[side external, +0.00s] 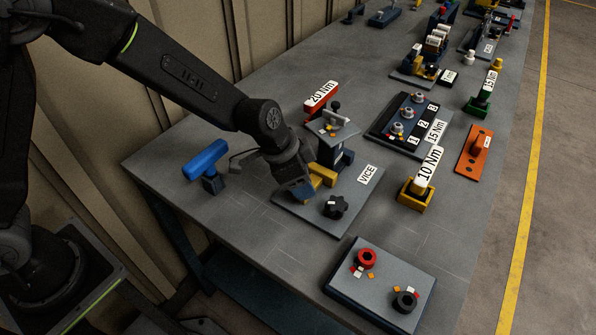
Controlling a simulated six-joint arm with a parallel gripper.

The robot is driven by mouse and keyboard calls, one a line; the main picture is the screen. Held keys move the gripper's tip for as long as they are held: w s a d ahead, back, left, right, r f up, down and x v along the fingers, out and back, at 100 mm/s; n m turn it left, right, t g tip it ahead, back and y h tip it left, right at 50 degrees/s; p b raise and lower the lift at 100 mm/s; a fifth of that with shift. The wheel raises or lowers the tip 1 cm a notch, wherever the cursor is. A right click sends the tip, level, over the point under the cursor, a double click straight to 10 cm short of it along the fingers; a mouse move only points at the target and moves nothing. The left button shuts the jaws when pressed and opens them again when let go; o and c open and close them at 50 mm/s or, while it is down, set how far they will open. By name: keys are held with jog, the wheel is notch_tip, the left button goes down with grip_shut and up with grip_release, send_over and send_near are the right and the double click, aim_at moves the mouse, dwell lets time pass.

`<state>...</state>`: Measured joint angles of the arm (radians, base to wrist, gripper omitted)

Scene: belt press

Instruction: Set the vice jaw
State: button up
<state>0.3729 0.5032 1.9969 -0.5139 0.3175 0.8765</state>
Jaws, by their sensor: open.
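The vice stands on a grey base plate (300,216) labelled VICE (368,175), near the middle of the table. Yellow jaw parts (322,174) show beside my gripper. A black star knob (335,207) sits at the front of the plate. My gripper (300,190) is low over the left part of the vice, tilted down and close to the yellow parts. It is open. Its fingertips are partly hidden, and I cannot tell whether they touch the vice. A blue part shows right at the gripper's end; I cannot tell which it belongs to.
A blue-handled tool (205,160) stands left of my gripper. A 20 Nm red tool (321,95) and a small raised stand (333,127) are close behind. A yellow 10 Nm holder (416,194) stands right. The table's left front is clear.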

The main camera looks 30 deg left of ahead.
jog(key=v, duration=1.3)
jog(key=shift+r, duration=0.35)
jog(key=shift+s+a, duration=0.15)
jog(key=s+a+r+n+t+y, duration=0.1)
jog(key=s+a+r+n, duration=0.2)
jog(key=s+a, duration=0.4)
jog(key=s+a+r+n+t+y, duration=0.1)
jog(key=s+a+r+n+y, duration=0.1)
jog(key=s+a+n, duration=0.4)
jog(key=s+a+r, duration=0.1)
jog(key=s+a, duration=0.1)
jog(key=s, duration=0.2)
jog(key=shift+s, duration=0.2)
